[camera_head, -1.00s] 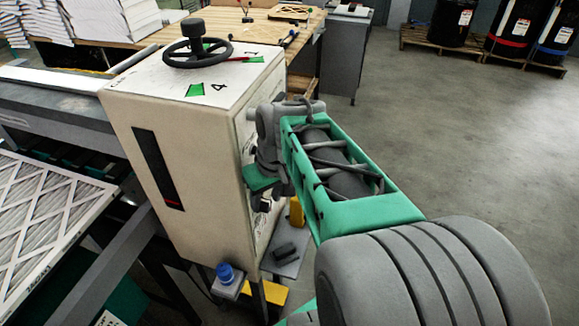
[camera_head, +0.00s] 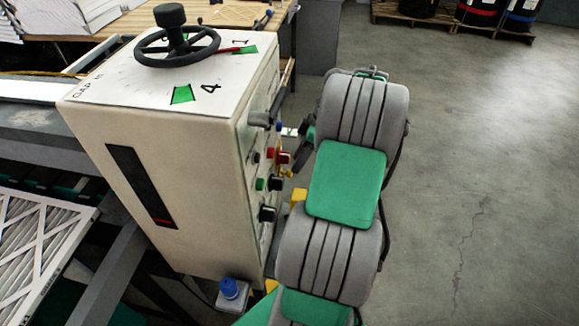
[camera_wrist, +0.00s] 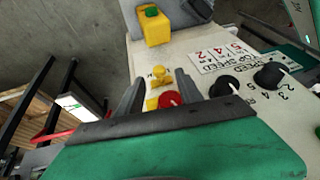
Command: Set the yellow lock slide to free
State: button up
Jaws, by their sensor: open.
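The cabinet's control face shows upside down in the wrist view. Small yellow parts (camera_wrist: 160,75), which look like the lock slide, sit on it beside a red knob (camera_wrist: 170,99). Another yellow piece (camera_wrist: 152,103) lies just nearer. I cannot tell the slide's setting. My gripper (camera_wrist: 159,80) is open, its two dark fingers on either side of the yellow parts; contact cannot be told. In the head view my arm covers part of the panel side, and yellow bits (camera_head: 287,173) show near the red knob (camera_head: 284,157).
A yellow box with a green button (camera_wrist: 155,25) stands beyond the fingers. Black speed dials (camera_wrist: 224,86) lie right of them. The cream cabinet (camera_head: 165,160) carries a handwheel (camera_head: 177,47) on top. Open floor (camera_head: 480,150) lies to the right.

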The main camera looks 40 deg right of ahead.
aim_at(286, 173)
jog(key=x, duration=0.4)
jog(key=shift+f, duration=0.1)
grip_shut()
dwell(1.3)
